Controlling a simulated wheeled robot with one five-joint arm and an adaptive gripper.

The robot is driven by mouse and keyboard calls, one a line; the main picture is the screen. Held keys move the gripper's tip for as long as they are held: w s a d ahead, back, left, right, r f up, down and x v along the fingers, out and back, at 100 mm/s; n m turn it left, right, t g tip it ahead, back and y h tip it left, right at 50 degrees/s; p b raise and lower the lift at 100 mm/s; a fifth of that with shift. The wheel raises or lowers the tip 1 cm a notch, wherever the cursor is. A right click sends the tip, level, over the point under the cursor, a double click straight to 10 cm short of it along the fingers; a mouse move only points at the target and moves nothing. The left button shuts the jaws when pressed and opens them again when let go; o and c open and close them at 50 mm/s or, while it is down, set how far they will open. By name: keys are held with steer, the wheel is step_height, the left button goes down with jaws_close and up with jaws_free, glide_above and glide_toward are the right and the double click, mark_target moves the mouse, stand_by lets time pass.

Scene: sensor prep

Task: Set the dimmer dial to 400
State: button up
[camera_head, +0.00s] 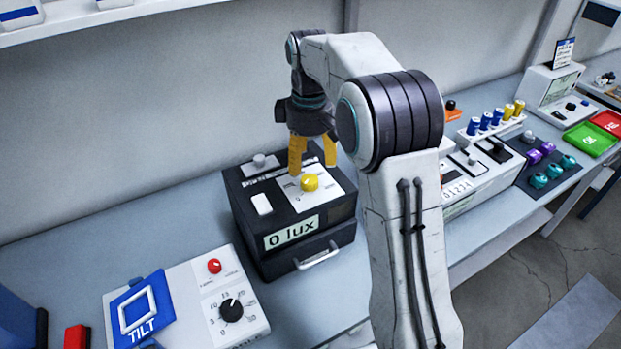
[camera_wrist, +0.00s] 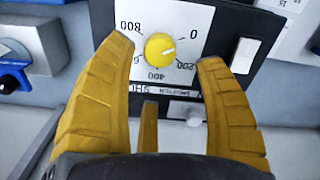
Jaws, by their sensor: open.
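The yellow dimmer dial (camera_head: 310,183) sits on a white scale plate on top of a black box (camera_head: 262,222). The box's display (camera_head: 291,232) reads "0 lux". My gripper (camera_head: 313,167) is open and empty, pointing down just above and behind the dial. In the wrist view the dial (camera_wrist: 160,46) shows between the fingertips, apart from both. The scale reads upside down there: 0 at right, 200 lower right, 400 at the bottom, 800 upper left; the 600 mark is partly hidden by a finger. A pale mark on the dial points roughly right.
The box also has a white switch (camera_head: 261,204), a grey knob (camera_head: 259,160) and a front handle (camera_head: 318,257). A white unit with a black dial (camera_head: 231,310) and a blue TILT panel (camera_head: 141,310) stands front left. More devices and green and red trays (camera_head: 590,139) stand right.

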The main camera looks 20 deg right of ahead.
mark_target(309, 179)
steer(key=shift+f, duration=3.2)
steer(key=c, duration=1.2)
